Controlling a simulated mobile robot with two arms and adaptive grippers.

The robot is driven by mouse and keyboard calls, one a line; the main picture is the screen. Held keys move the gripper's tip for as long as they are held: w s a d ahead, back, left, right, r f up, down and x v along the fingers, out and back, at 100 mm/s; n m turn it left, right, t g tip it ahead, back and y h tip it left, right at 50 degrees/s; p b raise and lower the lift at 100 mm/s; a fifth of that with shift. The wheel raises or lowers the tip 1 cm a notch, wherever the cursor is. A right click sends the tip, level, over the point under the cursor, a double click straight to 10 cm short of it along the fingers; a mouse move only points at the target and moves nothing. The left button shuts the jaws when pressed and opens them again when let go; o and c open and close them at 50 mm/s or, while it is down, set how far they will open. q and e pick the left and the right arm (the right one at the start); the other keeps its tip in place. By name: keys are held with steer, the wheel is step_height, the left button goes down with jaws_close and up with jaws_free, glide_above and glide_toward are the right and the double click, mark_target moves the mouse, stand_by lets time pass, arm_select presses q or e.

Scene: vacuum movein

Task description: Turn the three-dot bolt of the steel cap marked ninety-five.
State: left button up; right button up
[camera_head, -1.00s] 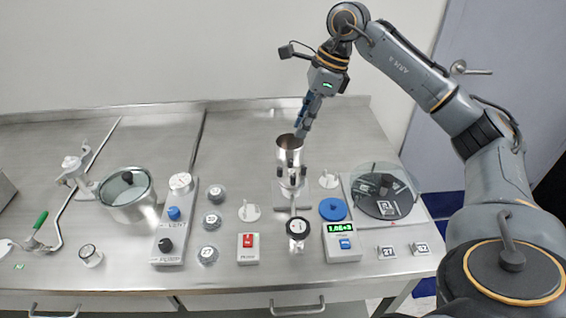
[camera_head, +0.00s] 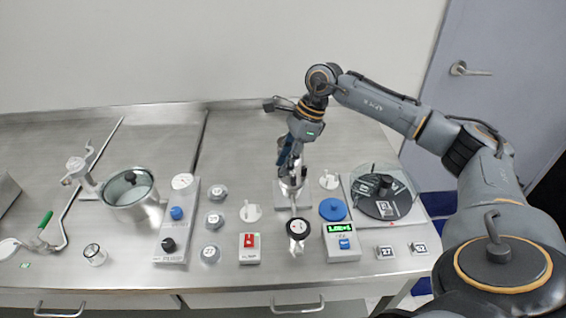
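Small round steel caps with dark labels stand in a column left of centre: an upper one (camera_head: 218,192), a middle one (camera_head: 215,220) and a lower one (camera_head: 210,253). I cannot read ninety-five on any of them or make out a three-dot bolt. My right gripper (camera_head: 290,166) points down over the metal stand (camera_head: 292,193) in the middle of the bench. Its fingers overlap the top of the stand; contact and finger opening are too small to tell. My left gripper is not in view.
A glass-lidded steel pot (camera_head: 131,208), a grey control panel (camera_head: 177,222), a red-switch box (camera_head: 249,248), a scale with green display (camera_head: 341,240) and a dark disc under a clear cover (camera_head: 384,190) crowd the bench. The back of the bench (camera_head: 240,135) is clear.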

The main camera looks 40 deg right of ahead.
steer(key=shift+x, duration=0.8)
jaws_close()
